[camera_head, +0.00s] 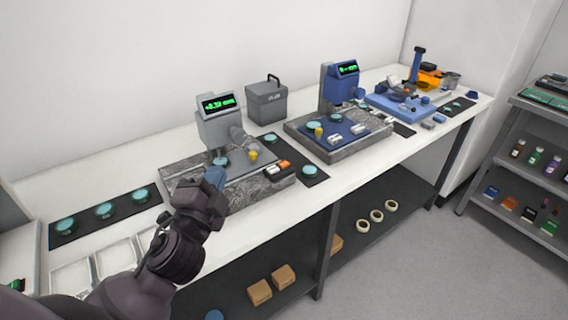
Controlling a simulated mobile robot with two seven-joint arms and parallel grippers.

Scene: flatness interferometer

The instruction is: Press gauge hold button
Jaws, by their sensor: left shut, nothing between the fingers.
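A grey gauge (220,122) with a lit green display (218,103) stands on a speckled stone base (185,168) near the middle of the bench. A small white and orange button block (277,168) sits at the base's front right. A second, blue gauge (340,85) with a green display stands on another stone base (338,148) to the right. Neither gauge's hold button can be told for certain. My right gripper is out of view.
The white bench (240,205) holds a dark mat (85,224) with several teal discs at left and clear trays (118,252) at front left. A grey case (266,104) stands behind. A blue fixture (400,104) is farther right. A shelf rack (530,165) stands at far right.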

